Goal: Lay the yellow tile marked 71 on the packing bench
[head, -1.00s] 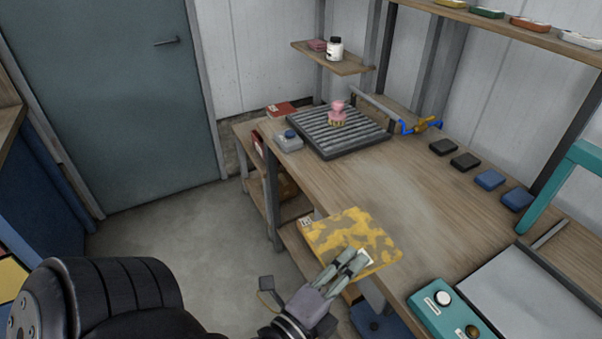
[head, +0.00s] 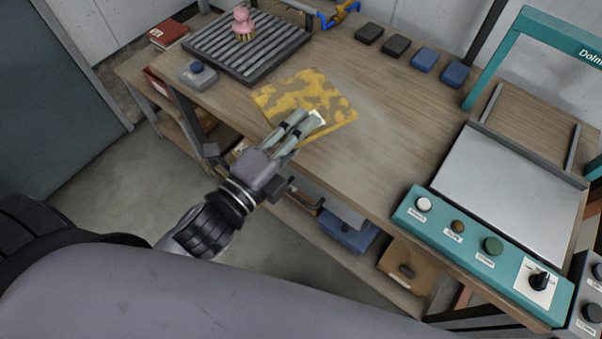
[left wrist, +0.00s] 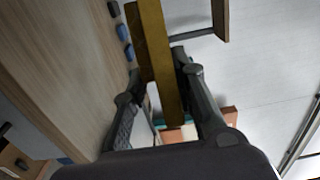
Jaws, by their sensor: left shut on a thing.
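A flat tile (head: 298,98) with blotchy yellow and grey-brown paint is over the left part of the wooden packing bench (head: 375,125). A small pale label shows on it by the fingers; I cannot read its number. My left gripper (head: 300,124) is shut on the tile's near edge. In the left wrist view the tile (left wrist: 156,60) is edge-on between the fingers (left wrist: 156,88), roughly parallel to the bench top (left wrist: 50,65), and looks a little above it. My right gripper is out of view.
A slatted black rack (head: 240,45) with a pink-handled brush (head: 243,22) stands behind. Dark and blue pads (head: 396,46) line the back. A teal-framed machine with a control panel (head: 480,245) is at the right. The middle of the bench is clear.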

